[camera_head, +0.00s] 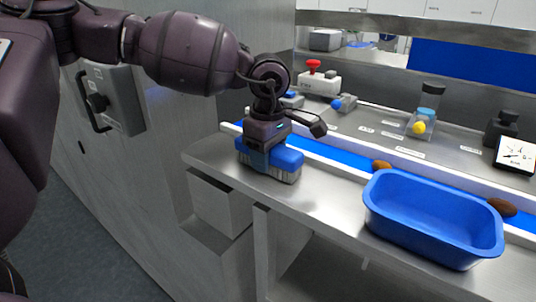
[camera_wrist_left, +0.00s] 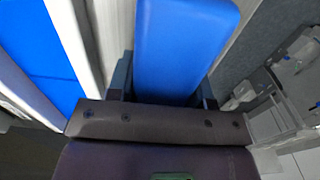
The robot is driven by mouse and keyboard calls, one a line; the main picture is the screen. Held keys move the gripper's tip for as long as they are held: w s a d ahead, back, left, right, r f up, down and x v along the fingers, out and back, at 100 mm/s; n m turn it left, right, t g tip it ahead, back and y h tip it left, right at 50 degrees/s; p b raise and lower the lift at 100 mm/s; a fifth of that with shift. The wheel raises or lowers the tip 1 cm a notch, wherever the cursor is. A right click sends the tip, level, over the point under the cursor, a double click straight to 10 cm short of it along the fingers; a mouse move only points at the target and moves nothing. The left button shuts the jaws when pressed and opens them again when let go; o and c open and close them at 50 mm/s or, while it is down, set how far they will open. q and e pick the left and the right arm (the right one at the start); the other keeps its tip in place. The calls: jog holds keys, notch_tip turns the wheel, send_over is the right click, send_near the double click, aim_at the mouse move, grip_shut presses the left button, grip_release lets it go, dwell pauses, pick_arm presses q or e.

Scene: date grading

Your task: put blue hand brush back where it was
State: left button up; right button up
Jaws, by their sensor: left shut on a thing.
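The blue hand brush (camera_head: 281,160) has a blue back and pale bristles pointing down. It is at the left end of the steel counter (camera_head: 320,203), close beside the belt. My left gripper (camera_head: 262,150) is shut on it from above. In the left wrist view the brush's blue back (camera_wrist_left: 182,45) stretches away between the fingers of my left gripper (camera_wrist_left: 162,92). I cannot tell whether the bristles touch the counter. My right gripper is not in view.
A blue tub (camera_head: 385,225) stands on the counter to the right. The blue belt (camera_head: 340,172) runs behind, with brown dates (camera_head: 381,165) on it. A red-button box (camera_head: 318,80) and a clear container (camera_head: 422,125) stand farther back. Bare counter lies between brush and tub.

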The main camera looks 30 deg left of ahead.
pick_arm(q)
jog(key=shift+f, duration=0.1)
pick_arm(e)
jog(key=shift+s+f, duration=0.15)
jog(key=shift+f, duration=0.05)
pick_arm(q)
jog(key=o, duration=0.8)
jog(key=shift+o, duration=0.2)
jog(key=shift+r, duration=0.2)
notch_tip(320, 180, up, 10)
jog(key=shift+r, duration=0.9)
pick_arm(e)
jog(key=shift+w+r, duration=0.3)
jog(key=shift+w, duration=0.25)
